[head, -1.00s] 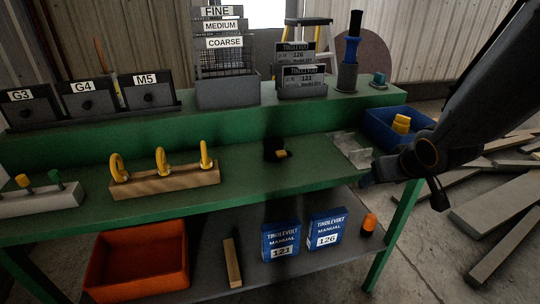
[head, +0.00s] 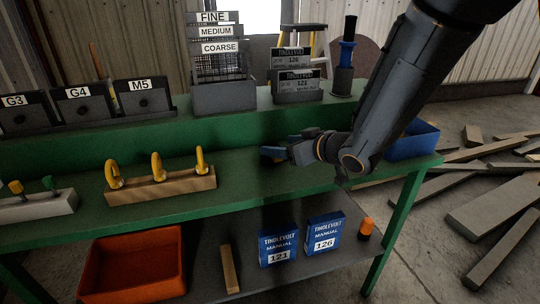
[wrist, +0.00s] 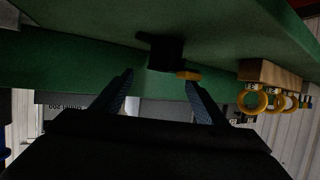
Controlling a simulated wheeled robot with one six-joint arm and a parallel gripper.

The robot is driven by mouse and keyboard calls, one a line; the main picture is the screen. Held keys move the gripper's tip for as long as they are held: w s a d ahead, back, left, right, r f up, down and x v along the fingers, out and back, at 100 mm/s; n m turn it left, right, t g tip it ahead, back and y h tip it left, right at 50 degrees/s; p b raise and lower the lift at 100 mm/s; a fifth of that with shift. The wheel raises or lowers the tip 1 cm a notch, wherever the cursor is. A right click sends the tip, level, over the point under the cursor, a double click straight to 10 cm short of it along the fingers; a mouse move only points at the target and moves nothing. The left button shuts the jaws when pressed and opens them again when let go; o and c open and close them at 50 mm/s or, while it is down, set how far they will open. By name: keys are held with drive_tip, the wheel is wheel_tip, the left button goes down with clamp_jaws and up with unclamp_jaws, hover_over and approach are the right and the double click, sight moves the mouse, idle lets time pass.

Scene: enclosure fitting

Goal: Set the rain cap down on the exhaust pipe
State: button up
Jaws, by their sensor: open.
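My gripper (head: 277,149) is open and empty over the right part of the green bench; its two blue-padded fingers also show in the wrist view (wrist: 159,82). A small black block (wrist: 164,50) with a yellow piece (wrist: 188,75) lies ahead of the fingers in the wrist view, apart from them. In the head view my gripper hides it. I cannot tell for certain which things are the rain cap and the exhaust pipe. A dark upright cylinder with a blue and black top (head: 345,57) stands on the raised back shelf.
A wooden block with yellow rings (head: 160,186) stands left of my gripper. Card holders (head: 298,86) and a sieve rack (head: 224,96) stand on the back shelf. A blue bin (head: 420,142) is at the right end, partly behind my arm. The lower shelf holds an orange bin (head: 135,264) and manuals (head: 325,232).

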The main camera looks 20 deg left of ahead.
drive_tip(key=x, duration=0.1)
drive_tip(key=p+x, duration=0.1)
drive_tip(key=x, duration=0.2)
drive_tip(key=shift+s+a+f, duration=0.15)
drive_tip(key=shift+a+f, duration=0.25)
drive_tip(key=shift+w+a+f, duration=0.2)
drive_tip(key=shift+w+a, duration=0.1)
drive_tip(key=shift+a, duration=0.05)
drive_tip(key=c, duration=1.2)
